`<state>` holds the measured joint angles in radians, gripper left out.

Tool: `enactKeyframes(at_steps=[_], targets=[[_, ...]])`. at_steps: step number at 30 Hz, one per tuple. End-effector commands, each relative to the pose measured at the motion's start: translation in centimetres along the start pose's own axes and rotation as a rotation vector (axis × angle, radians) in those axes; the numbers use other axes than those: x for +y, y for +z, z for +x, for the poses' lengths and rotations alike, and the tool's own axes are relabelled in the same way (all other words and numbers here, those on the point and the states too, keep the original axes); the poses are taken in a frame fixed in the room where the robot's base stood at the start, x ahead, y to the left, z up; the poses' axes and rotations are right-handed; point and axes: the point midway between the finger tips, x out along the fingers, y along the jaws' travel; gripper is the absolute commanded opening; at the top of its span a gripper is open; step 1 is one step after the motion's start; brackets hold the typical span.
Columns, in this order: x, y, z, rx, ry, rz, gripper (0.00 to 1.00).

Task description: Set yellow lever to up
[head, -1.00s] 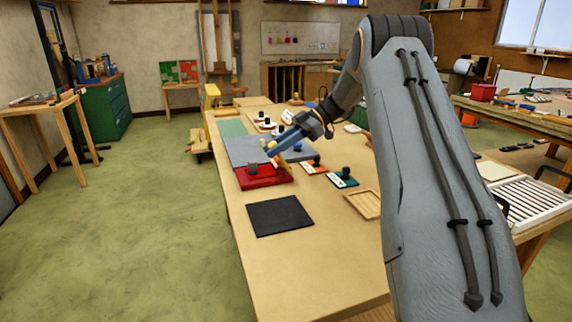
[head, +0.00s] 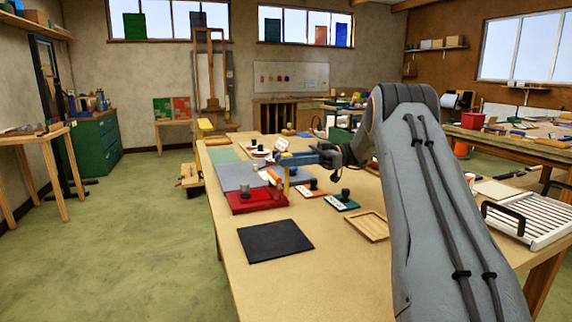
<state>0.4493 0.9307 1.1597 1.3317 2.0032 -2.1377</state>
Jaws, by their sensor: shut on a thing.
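My gripper (head: 287,160) is over the far part of the long table, above the area of the red tray and grey mat. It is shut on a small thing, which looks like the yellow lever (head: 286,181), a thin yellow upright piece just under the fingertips. The piece is small and partly hidden by the gripper, so its exact position and grip are hard to tell. The red tray (head: 257,206) with a dark knob lies just to the left and nearer.
A black mat (head: 274,240) lies nearer on the table (head: 300,285). A wooden tray (head: 367,226) and knobbed cards, one teal (head: 341,204), lie to the right. A grey mat (head: 235,176) lies behind the red tray. The near table surface is clear.

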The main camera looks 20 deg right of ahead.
Motion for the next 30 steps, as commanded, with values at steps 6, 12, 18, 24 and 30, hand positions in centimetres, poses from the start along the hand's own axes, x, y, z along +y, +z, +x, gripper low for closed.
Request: enactKeyframes(at_steps=[6, 12, 18, 24, 30], targets=[[0.0, -0.1, -0.2, 0.004, 0.003, -0.001, 0.00], [0.0, 0.0, -0.3, 0.004, 0.003, -0.001, 0.34], [0.0, 0.0, -0.1, 0.003, 0.001, 0.000, 0.42], [0.0, -0.3, 0.0, 0.002, 0.000, -0.001, 0.42], [-0.1, -2.8, 0.0, 0.001, 0.000, -0.003, 0.42]])
